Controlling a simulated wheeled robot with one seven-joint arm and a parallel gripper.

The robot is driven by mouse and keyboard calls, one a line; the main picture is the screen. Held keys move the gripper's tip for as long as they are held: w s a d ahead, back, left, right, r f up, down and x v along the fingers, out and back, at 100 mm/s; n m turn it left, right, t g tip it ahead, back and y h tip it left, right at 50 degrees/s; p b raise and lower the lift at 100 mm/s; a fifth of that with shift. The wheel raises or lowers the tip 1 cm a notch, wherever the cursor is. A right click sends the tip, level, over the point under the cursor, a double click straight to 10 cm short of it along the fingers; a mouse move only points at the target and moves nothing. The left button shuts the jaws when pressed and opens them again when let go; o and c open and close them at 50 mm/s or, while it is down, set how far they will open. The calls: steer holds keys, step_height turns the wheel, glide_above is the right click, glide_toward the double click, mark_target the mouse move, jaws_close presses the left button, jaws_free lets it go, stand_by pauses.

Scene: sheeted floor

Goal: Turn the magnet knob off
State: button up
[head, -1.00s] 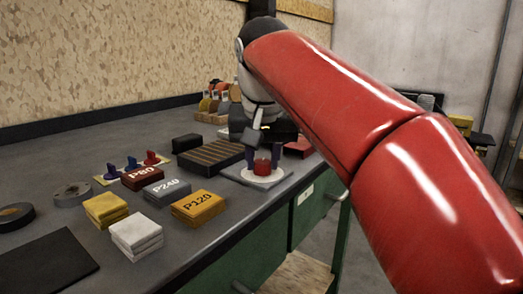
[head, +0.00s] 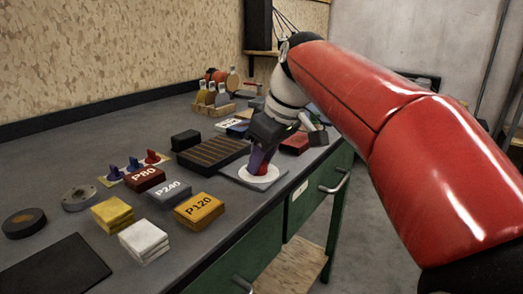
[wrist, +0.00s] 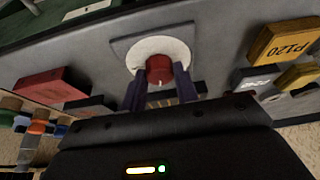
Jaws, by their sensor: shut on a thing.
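The magnet knob is a red round knob (head: 262,170) on a white disc (head: 273,175), set on a grey square plate (head: 246,180) near the bench's front edge. In the head view my gripper (head: 260,163) points down at the knob and partly hides it. In the wrist view the red knob (wrist: 159,67) sits between the two dark purple fingers of my gripper (wrist: 160,84), on the white disc (wrist: 150,46). The fingers are shut on the knob from both sides. A light mark shows on the knob, but its setting cannot be read.
A dark block with brown stripes (head: 213,154) lies just left of the plate. Sanding blocks, including yellow P120 (head: 199,209) and grey P240 (head: 168,191), lie in front-left. A dark red box (head: 295,143) stands beyond my gripper. Green drawers (head: 318,190) are below the bench edge.

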steer(key=shift+w+n+g+y, duration=0.1)
steer(key=shift+n+g+y, duration=0.2)
steer(key=shift+n, duration=0.8)
steer(key=o, duration=1)
steer(key=v, duration=0.8)
steer(key=shift+w+a, duration=0.1)
